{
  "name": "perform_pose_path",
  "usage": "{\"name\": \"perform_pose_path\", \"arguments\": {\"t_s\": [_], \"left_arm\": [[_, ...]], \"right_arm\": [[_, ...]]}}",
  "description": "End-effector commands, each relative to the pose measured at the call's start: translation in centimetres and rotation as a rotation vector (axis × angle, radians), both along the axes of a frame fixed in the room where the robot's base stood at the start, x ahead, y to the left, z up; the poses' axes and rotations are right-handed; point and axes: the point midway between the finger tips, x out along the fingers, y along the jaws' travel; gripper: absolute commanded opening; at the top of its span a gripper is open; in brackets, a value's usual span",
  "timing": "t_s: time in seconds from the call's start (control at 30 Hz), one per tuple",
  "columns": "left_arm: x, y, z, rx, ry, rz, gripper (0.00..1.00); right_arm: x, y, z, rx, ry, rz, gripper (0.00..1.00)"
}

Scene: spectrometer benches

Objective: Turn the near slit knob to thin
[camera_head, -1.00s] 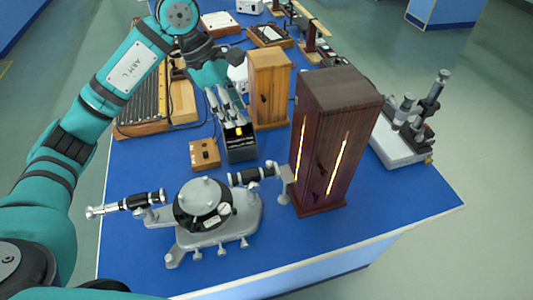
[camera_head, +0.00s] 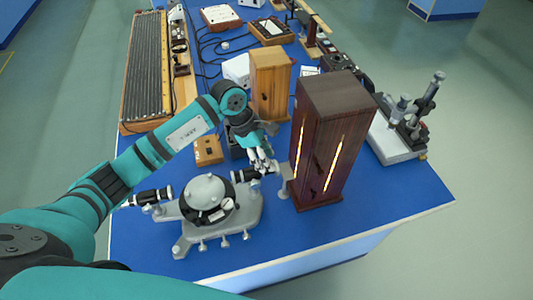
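The near spectrometer (camera_head: 232,219), grey metal with a round black-rimmed table, stands at the front of the blue bench. Its black collimator tube (camera_head: 242,176) points right, toward the tall dark wooden lamp housing (camera_head: 338,98) with glowing slits. The slit end (camera_head: 278,168) of this tube lies just left of the housing. My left gripper (camera_head: 263,165) reaches down from behind, with its fingertips over or against the slit end. The slit knob is not clearly visible there; the fingers partly cover the area. Whether they touch or grip it cannot be told. My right gripper is out of view.
A light wooden housing (camera_head: 270,72) and a small wooden switch box (camera_head: 208,151) stand behind the spectrometer. A microscope-like instrument (camera_head: 400,135) on a white base is at right. The blue bench's front right (camera_head: 375,208) is clear.

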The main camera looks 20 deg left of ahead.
Motion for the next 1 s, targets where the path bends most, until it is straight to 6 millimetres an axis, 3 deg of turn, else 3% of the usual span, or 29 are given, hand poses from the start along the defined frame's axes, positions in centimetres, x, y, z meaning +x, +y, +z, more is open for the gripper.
{"name": "perform_pose_path", "arguments": {"t_s": [0.27, 0.57, 1.0], "left_arm": [[0.0, -0.05, -0.13, -0.001, 0.0, 0.0, 0.39], [0.02, -0.03, -0.08, 0.0, 0.0, 0.0, 0.0], [-0.03, 0.0, -0.19, 0.0, -0.002, 0.05, 0.0]], "right_arm": [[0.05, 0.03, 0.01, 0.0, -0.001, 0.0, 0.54], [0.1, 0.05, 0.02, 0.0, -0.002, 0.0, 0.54], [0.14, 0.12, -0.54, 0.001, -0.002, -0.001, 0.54]]}}
